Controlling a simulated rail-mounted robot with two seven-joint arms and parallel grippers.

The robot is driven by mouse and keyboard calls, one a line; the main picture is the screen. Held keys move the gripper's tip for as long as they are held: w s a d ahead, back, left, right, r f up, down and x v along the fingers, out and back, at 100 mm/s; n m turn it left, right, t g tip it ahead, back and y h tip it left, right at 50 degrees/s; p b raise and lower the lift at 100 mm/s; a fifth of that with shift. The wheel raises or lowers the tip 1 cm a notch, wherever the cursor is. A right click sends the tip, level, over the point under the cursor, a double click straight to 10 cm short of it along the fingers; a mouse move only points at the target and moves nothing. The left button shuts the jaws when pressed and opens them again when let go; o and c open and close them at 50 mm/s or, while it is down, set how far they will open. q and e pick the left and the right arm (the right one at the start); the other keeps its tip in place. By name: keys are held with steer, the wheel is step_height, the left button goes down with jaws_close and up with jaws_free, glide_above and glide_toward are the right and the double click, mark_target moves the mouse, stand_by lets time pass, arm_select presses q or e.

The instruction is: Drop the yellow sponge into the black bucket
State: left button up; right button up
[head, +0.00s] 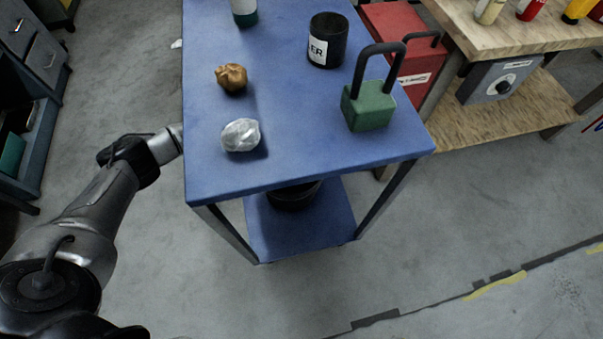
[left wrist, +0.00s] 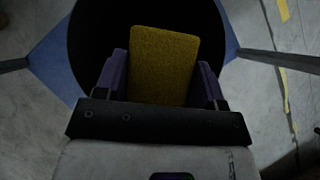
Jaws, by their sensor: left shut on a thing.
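The yellow sponge (left wrist: 165,48) shows in the left wrist view, upright between the two purple-sided fingers of my left gripper (left wrist: 161,78). The gripper is shut on it. Behind the sponge is the round dark shape of the black bucket (left wrist: 98,30), and the sponge's outline lies within it. How high the sponge is relative to the rim I cannot tell. In the head view the bucket (head: 293,197) stands on the lower blue shelf, partly hidden by the tabletop. The left forearm reaches to the table's left side; its gripper and the sponge are hidden there. My right gripper is not in view.
The blue tabletop (head: 290,172) overhangs the shelf (head: 300,235), with legs at its corners. On top are a crumpled silver lump (head: 240,135), a brown lump (head: 231,78), a black labelled cup (head: 328,42) and a green padlock-like block (head: 368,107). Floor in front is clear.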

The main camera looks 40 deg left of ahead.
arm_select(q)
steer(key=shift+s+a+f+b, duration=0.15)
steer(key=shift+f+b, duration=0.2)
steer(key=shift+f, duration=0.3)
step_height(320, 180, down, 5)
steer(key=b, duration=0.3)
steer(key=shift+r, duration=0.2)
steer(key=o, duration=1)
steer(key=shift+c, duration=0.2)
